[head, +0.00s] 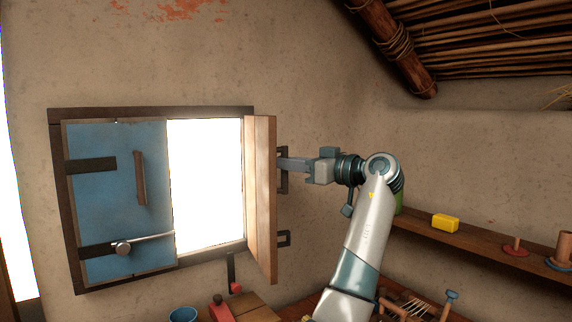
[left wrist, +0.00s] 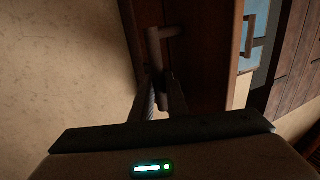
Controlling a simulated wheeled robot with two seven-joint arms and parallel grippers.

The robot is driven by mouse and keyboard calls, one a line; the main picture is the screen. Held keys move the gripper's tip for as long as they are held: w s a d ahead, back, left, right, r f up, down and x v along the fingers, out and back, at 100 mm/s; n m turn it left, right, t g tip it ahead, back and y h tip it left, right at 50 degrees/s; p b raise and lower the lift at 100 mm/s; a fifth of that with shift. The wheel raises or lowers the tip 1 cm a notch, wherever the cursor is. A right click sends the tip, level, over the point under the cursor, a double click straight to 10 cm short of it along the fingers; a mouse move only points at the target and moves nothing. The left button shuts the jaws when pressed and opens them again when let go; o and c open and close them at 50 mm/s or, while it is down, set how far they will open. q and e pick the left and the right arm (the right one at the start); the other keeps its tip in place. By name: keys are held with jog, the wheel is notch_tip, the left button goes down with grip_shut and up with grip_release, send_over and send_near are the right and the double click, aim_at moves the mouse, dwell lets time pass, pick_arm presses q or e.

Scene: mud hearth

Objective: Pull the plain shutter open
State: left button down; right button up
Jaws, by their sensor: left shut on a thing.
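The plain wooden shutter (head: 261,200) stands swung out from the right side of the window, seen nearly edge-on. The bright opening shows between it and the blue shutter (head: 120,210), which covers the left half. My left gripper (head: 283,165) is at the right-hand face of the plain shutter, shut on its dark handle. In the left wrist view, the fingers (left wrist: 160,98) close near a bar (left wrist: 162,36) on the dark brown shutter face (left wrist: 205,50). The exact contact is dim and partly hidden. My right gripper is in neither view.
The blue shutter carries a wooden handle (head: 140,178) and a metal latch rod (head: 148,239). A wall shelf (head: 450,236) with a yellow block (head: 445,223) is at the right. A blue cup (head: 183,314) and red-ended items stand below the window. Bare wall lies right of the shutter.

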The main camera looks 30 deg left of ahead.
pick_arm(q)
jog(key=shift+r, duration=0.1)
jog(key=c, duration=1.7)
grip_release()
jog(key=shift+a, duration=0.15)
